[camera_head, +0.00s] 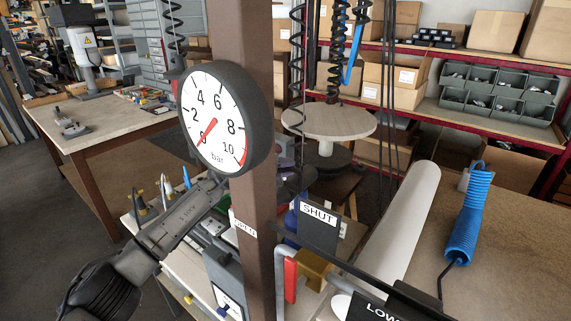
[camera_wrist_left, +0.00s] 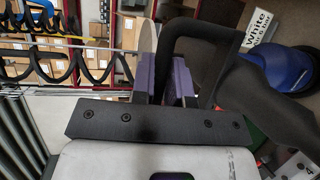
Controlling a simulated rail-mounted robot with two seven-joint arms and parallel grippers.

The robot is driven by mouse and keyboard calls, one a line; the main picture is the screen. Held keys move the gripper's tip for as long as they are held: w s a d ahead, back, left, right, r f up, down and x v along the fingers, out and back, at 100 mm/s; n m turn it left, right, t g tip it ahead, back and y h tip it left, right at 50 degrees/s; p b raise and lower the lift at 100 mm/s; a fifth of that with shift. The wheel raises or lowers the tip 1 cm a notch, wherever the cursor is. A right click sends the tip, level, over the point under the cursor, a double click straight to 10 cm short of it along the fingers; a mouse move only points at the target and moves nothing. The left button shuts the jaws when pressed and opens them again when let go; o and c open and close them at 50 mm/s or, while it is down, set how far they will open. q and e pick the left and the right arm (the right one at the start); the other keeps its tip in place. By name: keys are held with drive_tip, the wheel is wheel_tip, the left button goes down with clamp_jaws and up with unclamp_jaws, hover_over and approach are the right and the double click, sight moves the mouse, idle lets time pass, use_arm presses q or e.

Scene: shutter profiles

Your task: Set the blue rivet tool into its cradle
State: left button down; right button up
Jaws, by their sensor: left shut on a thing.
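My left gripper (camera_head: 216,188) reaches in from the left in the head view, its front end partly hidden by the gauge and post. In the left wrist view its purple finger pads (camera_wrist_left: 164,82) are closed on a black, loop-shaped handle (camera_wrist_left: 205,28). A broad black part and a rounded blue body (camera_wrist_left: 292,68) show to its right; this looks like the blue rivet tool, though the join is unclear. In the head view, a bit of blue (camera_head: 291,218) shows behind the SHUT sign; I cannot tell if it is the tool. I cannot make out the cradle. My right gripper is not in view.
A brown post with a round pressure gauge (camera_head: 216,116) stands right by the gripper. The SHUT sign (camera_head: 319,213), a white roll (camera_head: 402,222) and a blue coiled hose (camera_head: 469,220) are to the right. A round-topped stand (camera_head: 328,121) stands behind.

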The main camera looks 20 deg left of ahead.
use_arm(q)
drive_tip(key=shift+f, duration=0.45)
drive_tip(key=c, duration=1.1)
unclamp_jaws()
drive_tip(key=shift+c, duration=0.2)
drive_tip(key=shift+r, duration=0.15)
drive_tip(key=shift+s+a+r, duration=0.1)
drive_tip(key=shift+s+a, duration=0.05)
drive_tip(key=shift+a, duration=0.1)
drive_tip(key=v, duration=1.3)
drive_tip(key=shift+s, duration=0.1)
